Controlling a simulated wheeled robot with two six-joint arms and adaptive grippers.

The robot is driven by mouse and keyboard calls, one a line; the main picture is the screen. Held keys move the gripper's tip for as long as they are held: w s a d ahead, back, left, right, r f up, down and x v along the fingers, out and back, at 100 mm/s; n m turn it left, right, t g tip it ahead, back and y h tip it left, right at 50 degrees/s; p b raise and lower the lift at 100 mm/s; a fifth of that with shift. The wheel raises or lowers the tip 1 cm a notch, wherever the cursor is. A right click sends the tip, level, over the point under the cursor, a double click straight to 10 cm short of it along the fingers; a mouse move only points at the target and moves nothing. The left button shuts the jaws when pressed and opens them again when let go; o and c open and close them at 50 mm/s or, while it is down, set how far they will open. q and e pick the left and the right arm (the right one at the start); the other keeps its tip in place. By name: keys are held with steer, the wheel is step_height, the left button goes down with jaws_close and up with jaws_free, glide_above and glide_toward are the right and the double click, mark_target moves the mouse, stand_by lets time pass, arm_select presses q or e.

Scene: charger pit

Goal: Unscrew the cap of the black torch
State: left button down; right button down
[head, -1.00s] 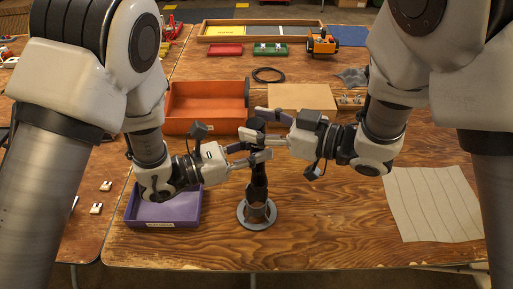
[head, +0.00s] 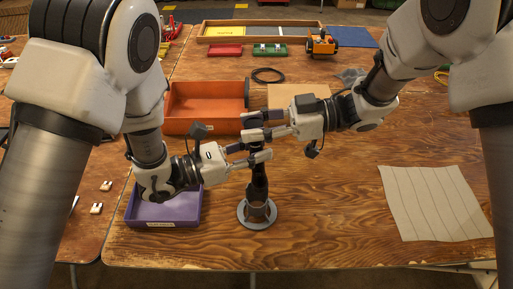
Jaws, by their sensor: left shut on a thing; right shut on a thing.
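The black torch (head: 259,182) stands upright in a round grey holder (head: 257,213) on the wooden table. My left gripper (head: 257,157) comes from the left and is shut on the torch's upper body. My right gripper (head: 255,127) comes from the right, just above the left one, and is shut on the cap (head: 253,120) at the torch's top. The fingers hide most of the cap, so I cannot tell whether it is still joined to the body.
A purple tray (head: 163,224) lies below my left arm. A pale lined sheet (head: 437,203) lies at the right. The table's front is clear around the holder.

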steer(key=n+g, duration=0.1)
steer(key=n+g+h, duration=0.1)
steer(key=g, duration=0.1)
steer(key=n+g, duration=0.1)
steer(key=g, duration=0.1)
steer(key=shift+w+f+n, duration=0.2)
steer(key=shift+w+n, duration=0.05)
steer(key=shift+n, duration=0.15)
steer(key=shift+w+n+g+h, duration=0.1)
steer(key=shift+n+g+h, duration=0.6)
steer(key=shift+g, duration=0.5)
steer(key=shift+s, duration=0.2)
steer(key=c, duration=0.8)
jaws_free()
steer(key=shift+r, duration=0.1)
steer(key=m+t, duration=0.1)
steer(key=t, duration=0.1)
steer(key=m+t+y, duration=0.1)
steer(key=m+t, duration=0.1)
steer(key=t, duration=0.1)
steer(key=m+t+y, duration=0.1)
steer(key=m+t, duration=0.1)
steer(key=shift+s+d+r, duration=0.1)
steer(key=shift+s, duration=0.3)
steer(key=shift+w+t, duration=0.1)
steer(key=shift+t, duration=0.3)
